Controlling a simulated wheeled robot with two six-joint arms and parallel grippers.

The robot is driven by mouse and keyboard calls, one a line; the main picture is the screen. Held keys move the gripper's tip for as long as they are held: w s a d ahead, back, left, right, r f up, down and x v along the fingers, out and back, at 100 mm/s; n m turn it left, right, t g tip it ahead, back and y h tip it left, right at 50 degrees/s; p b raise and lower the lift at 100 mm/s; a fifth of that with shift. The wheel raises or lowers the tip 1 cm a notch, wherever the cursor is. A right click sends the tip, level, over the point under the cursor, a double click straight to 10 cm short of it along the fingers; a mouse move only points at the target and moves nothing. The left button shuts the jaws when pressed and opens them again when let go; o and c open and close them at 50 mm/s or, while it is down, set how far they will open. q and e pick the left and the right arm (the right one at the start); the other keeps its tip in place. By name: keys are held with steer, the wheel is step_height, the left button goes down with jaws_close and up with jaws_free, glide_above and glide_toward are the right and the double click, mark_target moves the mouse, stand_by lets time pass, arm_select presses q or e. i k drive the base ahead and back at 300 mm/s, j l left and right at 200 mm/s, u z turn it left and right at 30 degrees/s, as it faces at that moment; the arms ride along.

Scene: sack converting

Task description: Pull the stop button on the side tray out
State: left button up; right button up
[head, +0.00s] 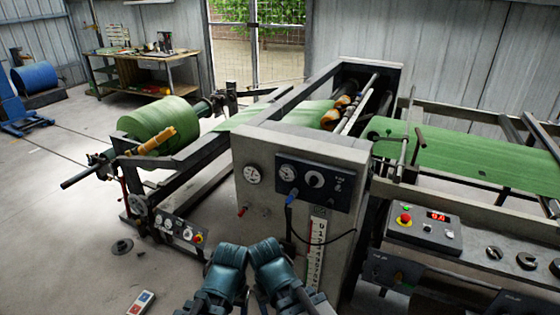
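A red stop button (405,219) with a yellow collar stands on the grey side tray (450,262) at the right, left of a lit red number display. Its small size hides whether it is pressed in or out. Another red button with a yellow base (198,238) is on the low control panel at the left. Two teal links of my arms show close together at the bottom middle, well left of the side tray. I make out no fingers of either gripper, and nothing of mine touches either button.
A small box with red and blue marks (141,302) lies on the floor, which is open at left.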

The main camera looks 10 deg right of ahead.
mark_target(405, 218)
steer(key=z, duration=1.45)
